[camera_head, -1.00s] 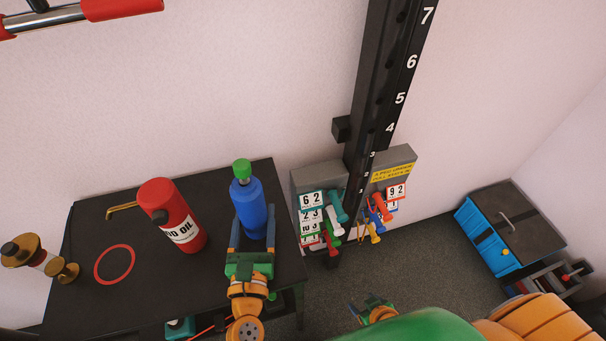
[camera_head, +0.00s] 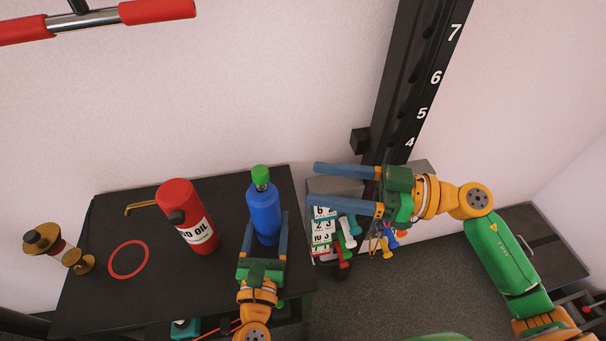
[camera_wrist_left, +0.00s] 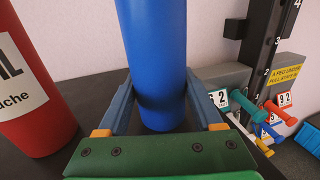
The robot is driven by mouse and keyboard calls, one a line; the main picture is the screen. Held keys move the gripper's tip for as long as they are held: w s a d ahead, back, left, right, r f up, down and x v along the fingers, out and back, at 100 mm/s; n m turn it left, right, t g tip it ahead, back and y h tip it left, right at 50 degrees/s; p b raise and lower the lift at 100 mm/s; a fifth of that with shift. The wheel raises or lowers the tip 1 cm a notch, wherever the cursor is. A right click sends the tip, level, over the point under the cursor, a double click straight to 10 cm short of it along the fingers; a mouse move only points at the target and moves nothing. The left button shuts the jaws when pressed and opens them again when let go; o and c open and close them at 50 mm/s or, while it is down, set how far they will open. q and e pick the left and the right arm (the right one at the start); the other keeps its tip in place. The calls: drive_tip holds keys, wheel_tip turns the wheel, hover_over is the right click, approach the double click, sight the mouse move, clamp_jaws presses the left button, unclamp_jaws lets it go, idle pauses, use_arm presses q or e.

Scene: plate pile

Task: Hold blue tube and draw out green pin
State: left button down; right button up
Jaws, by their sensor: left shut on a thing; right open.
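The blue tube (camera_head: 264,211) stands upright on the black table, and the green pin (camera_head: 260,175) sits in its top end. My left gripper (camera_head: 265,228) is shut on the lower part of the blue tube. In the left wrist view, the blue tube (camera_wrist_left: 154,60) stands between the two fingers; its top and the pin are out of that view. My right gripper (camera_head: 345,188) is open and empty, to the right of the tube at about the pin's height in the picture. Its fingers point left toward the pin, with a gap between them.
A red oil bottle (camera_head: 190,217) stands left of the tube on the black table (camera_head: 95,290). A red ring (camera_head: 128,277) and brass weights (camera_head: 45,238) lie further left. A numbered black post (camera_head: 400,100) and a rack of coloured pegs (camera_head: 348,232) stand right of the table.

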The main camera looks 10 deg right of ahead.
sight(261, 174)
drive_tip(key=shift+x, duration=5.5)
drive_tip(key=shift+c, duration=0.2)
clamp_jaws()
